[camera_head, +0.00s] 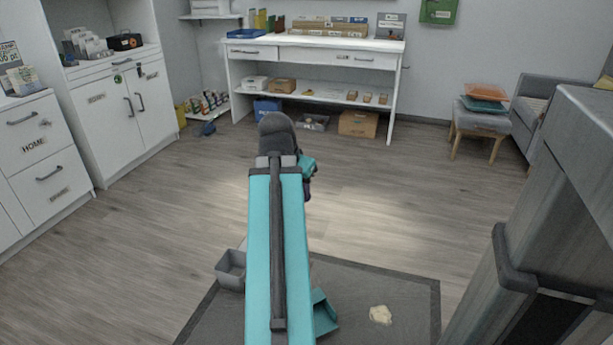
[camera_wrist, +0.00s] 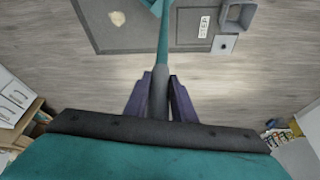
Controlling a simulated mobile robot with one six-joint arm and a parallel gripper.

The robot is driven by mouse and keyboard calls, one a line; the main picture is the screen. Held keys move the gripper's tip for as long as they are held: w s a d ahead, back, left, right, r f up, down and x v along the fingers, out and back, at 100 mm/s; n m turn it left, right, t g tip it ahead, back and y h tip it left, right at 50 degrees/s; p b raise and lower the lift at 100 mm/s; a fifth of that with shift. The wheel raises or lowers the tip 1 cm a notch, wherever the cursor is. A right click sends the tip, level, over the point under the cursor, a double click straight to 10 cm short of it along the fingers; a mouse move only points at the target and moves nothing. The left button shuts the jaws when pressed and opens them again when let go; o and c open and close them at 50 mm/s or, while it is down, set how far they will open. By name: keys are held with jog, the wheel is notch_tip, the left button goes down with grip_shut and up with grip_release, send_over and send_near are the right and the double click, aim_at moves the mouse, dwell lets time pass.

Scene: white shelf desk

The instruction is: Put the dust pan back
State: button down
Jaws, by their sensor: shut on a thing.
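The dust pan is teal; its pan part (camera_head: 323,315) shows in the head view just right of my arm, over the dark mat. In the wrist view its teal shaft (camera_wrist: 163,42) runs up from my gripper, and its pan is mostly cut off at the top edge. My gripper (camera_wrist: 160,84) is shut, its two purple fingers on either side of the dust pan's dark grey handle. In the head view my gripper (camera_head: 307,189) is mostly hidden behind my arm. I cannot tell how far the pan is above the mat.
The dark mat (camera_head: 400,290) bears a pale patch (camera_head: 380,315). A grey bin (camera_head: 231,268) stands at its left edge. Behind are a white shelf desk (camera_head: 318,42) with boxes, white cabinets (camera_head: 120,115) at left and a cushioned stool (camera_head: 480,121) at right. The wooden floor between is clear.

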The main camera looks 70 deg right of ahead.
jog(key=shift+w+d+r+p, duration=0.15)
jog(key=shift+d+p, duration=0.4)
jog(key=shift+p, duration=1.8)
jog(key=d+p, duration=0.1)
jog(key=p, duration=0.6)
jog(key=shift+w, duration=0.1)
jog(key=w+d+f+p, duration=0.1)
jog(key=d+p, duration=0.1)
jog(key=d, duration=0.4)
jog(key=w+d+p, duration=0.2)
jog(key=d+p, duration=0.1)
jog(key=d, duration=0.3)
jog(key=shift+w+d+f+p, duration=0.25)
jog(key=shift+d+f+p, duration=0.05)
jog(key=shift+d+f, duration=0.1)
jog(key=shift+f, duration=1.7)
jog(key=shift+f+b, duration=0.15)
jog(key=shift+b, duration=0.15)
jog(key=c, duration=1.5)
grip_release()
jog(key=shift+a, duration=0.1)
